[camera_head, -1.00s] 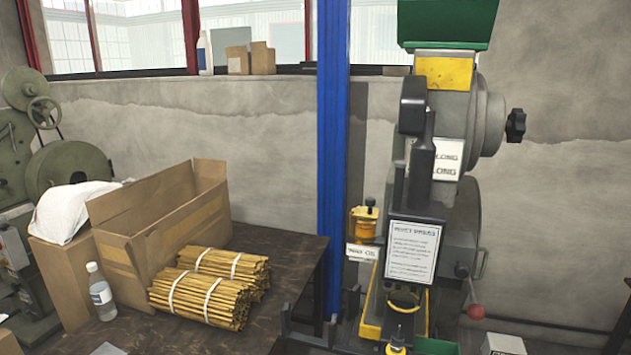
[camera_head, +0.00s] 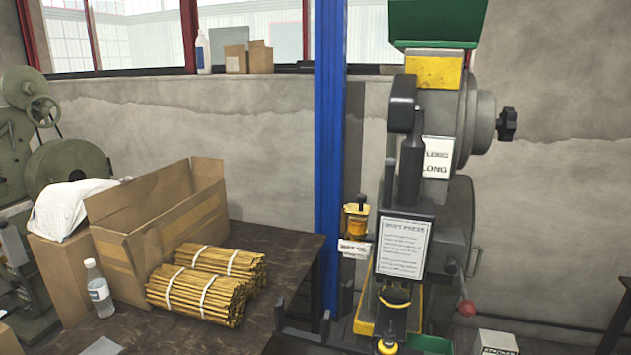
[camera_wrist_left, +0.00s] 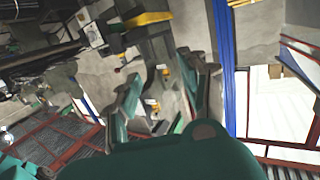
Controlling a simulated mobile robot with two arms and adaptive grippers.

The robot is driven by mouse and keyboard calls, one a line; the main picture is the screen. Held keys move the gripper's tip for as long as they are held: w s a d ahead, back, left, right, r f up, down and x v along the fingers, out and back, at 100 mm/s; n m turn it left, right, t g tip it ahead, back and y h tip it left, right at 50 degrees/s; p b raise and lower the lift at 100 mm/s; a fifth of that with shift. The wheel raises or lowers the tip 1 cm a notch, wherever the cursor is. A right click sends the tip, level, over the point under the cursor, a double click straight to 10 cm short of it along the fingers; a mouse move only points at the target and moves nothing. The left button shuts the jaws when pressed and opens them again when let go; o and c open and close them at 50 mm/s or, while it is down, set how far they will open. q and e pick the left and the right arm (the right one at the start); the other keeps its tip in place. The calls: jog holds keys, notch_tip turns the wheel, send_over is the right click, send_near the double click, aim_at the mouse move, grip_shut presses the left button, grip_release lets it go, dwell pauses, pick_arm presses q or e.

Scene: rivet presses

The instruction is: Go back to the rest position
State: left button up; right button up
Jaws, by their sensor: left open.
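My left gripper (camera_wrist_left: 170,75) shows in the left wrist view with its two fingers spread apart and nothing between them. That view is strongly tilted, with a press and the blue post (camera_wrist_left: 220,75) beyond the fingers. Neither gripper shows in the head view. There, the rivet press (camera_head: 437,110) stands at the right, with a green hopper (camera_head: 437,20) on top and a printed sign (camera_head: 402,247) on its front.
A dark table (camera_head: 285,260) at left holds an open cardboard box (camera_head: 165,225), bundled sticks (camera_head: 200,292) and a water bottle (camera_head: 98,290). A blue post (camera_head: 330,150) stands between table and press. A red-knobbed lever (camera_head: 467,307) sticks out at the press's right.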

pick_arm(q)
jog(key=s+d+f+n+g+y, duration=0.1)
jog(key=s+d+f+n+y, duration=0.1)
jog(key=d+f+y, duration=0.3)
jog(key=s+d+f+n+y, duration=0.1)
jog(key=d+f+n+y, duration=0.2)
jog(key=d, duration=0.5)
jog(key=s+d+r+n+g+y, duration=0.1)
jog(key=s+g+y, duration=0.1)
jog(key=s+g, duration=0.35)
jog(key=s+d+r+n+g+y, duration=0.1)
jog(key=s+g, duration=0.1)
jog(key=s, duration=0.7)
notch_tip(320, 180, down, 30)
jog(key=s+g+b, duration=0.1)
jog(key=b, duration=0.3)
jog(key=s+a+f+g+b, duration=0.1)
jog(key=s+a+f+b, duration=0.2)
jog(key=s+f, duration=1.3)
notch_tip(320, 180, down, 4)
jog(key=shift+s+a+r+m, duration=0.2)
jog(key=shift+s+m, duration=0.1)
jog(key=shift+s, duration=0.1)
jog(key=shift+g, duration=0.25)
